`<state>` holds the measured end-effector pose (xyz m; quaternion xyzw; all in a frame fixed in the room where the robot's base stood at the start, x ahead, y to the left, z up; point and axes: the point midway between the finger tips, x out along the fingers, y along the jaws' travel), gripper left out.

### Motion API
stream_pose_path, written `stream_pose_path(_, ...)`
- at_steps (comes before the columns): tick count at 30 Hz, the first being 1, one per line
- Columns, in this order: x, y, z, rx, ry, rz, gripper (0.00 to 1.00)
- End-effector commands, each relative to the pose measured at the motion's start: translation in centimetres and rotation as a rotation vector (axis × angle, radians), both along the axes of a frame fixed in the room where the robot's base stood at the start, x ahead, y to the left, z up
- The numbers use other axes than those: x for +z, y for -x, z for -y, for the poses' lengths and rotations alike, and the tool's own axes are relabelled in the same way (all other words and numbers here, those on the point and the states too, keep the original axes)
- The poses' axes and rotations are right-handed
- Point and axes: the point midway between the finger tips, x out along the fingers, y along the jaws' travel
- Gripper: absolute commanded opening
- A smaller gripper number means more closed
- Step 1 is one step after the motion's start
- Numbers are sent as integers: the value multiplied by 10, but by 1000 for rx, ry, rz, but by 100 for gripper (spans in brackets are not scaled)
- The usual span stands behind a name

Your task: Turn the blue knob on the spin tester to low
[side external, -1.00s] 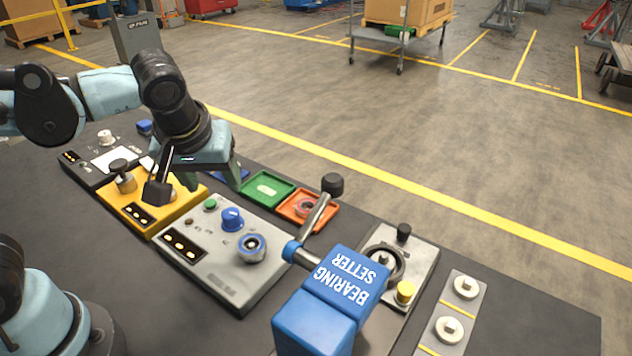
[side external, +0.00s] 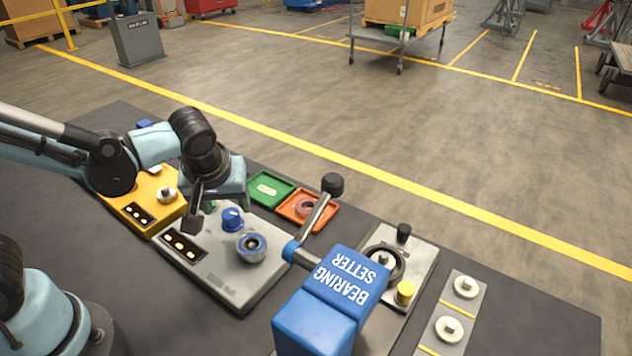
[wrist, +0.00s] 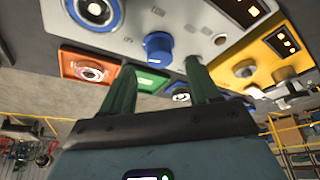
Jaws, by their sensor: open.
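The spin tester is a light grey panel (side external: 213,268) in the middle of the bench. Its blue knob (side external: 232,219) stands upright on it; in the wrist view the knob (wrist: 158,46) shows just beyond the fingertips, with "LOW" and "OFF" printed beside it. A blue-rimmed round hub (side external: 251,247) sits on the same panel. My gripper (side external: 218,210) hangs over the panel's far-left part, left of the knob and apart from it. In the wrist view my gripper (wrist: 160,75) has its two green fingers spread with nothing between them.
A yellow device (side external: 150,205) stands left of the tester. A green tray (side external: 268,188) and an orange tray (side external: 306,209) lie behind it. The blue bearing setter (side external: 330,290) with its raised lever (side external: 318,212) stands close on the right.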

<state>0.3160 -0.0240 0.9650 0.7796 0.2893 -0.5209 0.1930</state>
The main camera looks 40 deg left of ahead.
Motion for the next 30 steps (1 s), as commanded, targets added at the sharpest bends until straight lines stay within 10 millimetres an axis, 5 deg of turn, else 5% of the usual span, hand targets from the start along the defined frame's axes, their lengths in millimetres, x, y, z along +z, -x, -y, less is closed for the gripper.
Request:
stream_pose_path(9, -26, -8, -7, 1, 1, 1, 61)
stream_pose_path(23, -31, -10, -8, 0, 1, 1, 61)
stream_pose_path(30, -31, -9, -8, 0, 1, 1, 26)
